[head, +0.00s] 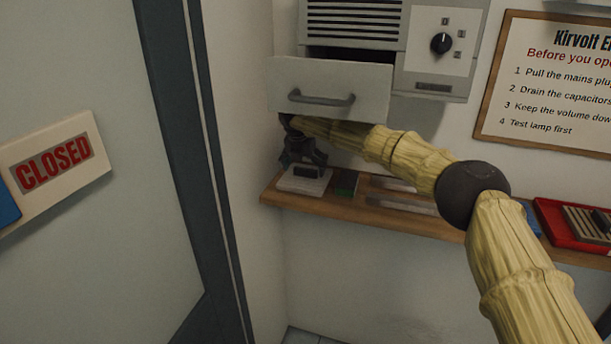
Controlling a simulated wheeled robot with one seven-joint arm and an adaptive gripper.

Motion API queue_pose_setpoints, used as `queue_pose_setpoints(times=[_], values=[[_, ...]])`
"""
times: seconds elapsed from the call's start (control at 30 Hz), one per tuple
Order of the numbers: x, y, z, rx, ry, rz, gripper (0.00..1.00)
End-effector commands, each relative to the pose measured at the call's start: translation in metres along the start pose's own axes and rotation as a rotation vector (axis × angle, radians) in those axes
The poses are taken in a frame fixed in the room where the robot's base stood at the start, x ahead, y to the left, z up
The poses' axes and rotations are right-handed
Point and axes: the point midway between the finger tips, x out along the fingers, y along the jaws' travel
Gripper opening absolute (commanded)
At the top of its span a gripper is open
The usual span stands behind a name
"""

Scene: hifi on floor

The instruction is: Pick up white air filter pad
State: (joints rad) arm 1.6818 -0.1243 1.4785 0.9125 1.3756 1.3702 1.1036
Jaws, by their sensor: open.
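A flat white pad, which looks like the white air filter pad (296,184), lies at the left end of the wooden shelf (400,222). A small dark block shows on top of it, and I cannot tell whether it is part of the pad. My gripper (303,160) is dark and points down just above the pad's back part. It is open, with nothing seen between its fingers. Whether the fingers touch the pad is too small to tell. My arm hides part of the shelf to the right.
A grey wall unit with a pulled-out drawer (365,85) hangs right above my gripper. A green and dark block (346,183) sits close right of the pad. Flat pale strips (400,203) and a red tray (557,222) lie farther right. A wall stands close on the left.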

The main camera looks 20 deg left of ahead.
Motion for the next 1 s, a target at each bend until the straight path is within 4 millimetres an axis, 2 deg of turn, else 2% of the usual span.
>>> queue_pose_setpoints(times=[0.37,0.63,1.0], values=[[0.0073,0.0003,-0.0002,-0.001,-0.001,0.0,0.96],[0.0072,0.0002,-0.0002,-0.001,-0.001,0.0,0.47],[0.0032,-0.0002,0.0018,0.0,-0.002,0.0,0.46]])
